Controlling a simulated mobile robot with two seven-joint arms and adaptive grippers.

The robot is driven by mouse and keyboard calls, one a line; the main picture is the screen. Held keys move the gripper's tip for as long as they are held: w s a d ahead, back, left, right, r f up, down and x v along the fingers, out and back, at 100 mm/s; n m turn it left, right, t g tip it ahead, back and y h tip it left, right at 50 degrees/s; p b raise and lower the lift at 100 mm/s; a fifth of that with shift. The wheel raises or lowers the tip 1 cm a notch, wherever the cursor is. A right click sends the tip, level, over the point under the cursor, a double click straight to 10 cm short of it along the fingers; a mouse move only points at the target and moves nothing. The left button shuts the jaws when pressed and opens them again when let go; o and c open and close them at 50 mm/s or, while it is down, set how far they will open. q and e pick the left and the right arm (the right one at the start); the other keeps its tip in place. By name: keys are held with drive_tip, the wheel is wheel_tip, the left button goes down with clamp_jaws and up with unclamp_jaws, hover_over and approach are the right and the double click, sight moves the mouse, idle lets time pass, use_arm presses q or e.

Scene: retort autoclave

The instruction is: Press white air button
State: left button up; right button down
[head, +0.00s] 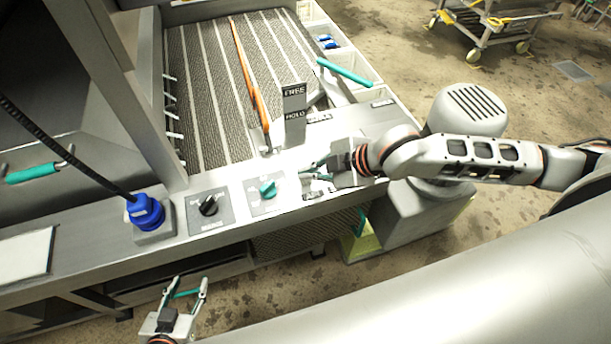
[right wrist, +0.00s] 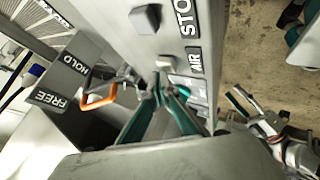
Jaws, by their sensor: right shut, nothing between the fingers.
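The white air button (right wrist: 166,62) is a small pale block on a grey panel in the right wrist view, beside the label AIR (right wrist: 195,62). My right gripper (right wrist: 158,88) is shut and empty, its teal fingertips just below the button in that view. I cannot tell whether they touch it. In the head view the right gripper (head: 308,172) is over the front edge of the console, and the button cannot be made out there. My left gripper (head: 187,286) is open and empty in front of the console, low in the head view; it also shows in the right wrist view (right wrist: 250,104).
A dark button (right wrist: 145,18) sits beside the STOP label (right wrist: 186,18). The FREE/HOLD post (head: 294,115) and an orange-handled lever (head: 245,75) stand behind the right gripper. A black knob (head: 208,206), a teal knob (head: 268,189) and a blue plug (head: 146,212) are on the console.

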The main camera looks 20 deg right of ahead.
drive_tip(key=shift+f, duration=0.15)
idle(0.4)
drive_tip(key=shift+f, duration=0.45)
idle(0.5)
drive_tip(key=shift+r, duration=0.1)
drive_tip(key=shift+r+p, duration=0.9)
drive_tip(key=shift+p, duration=0.55)
drive_tip(key=shift+r, duration=2.5)
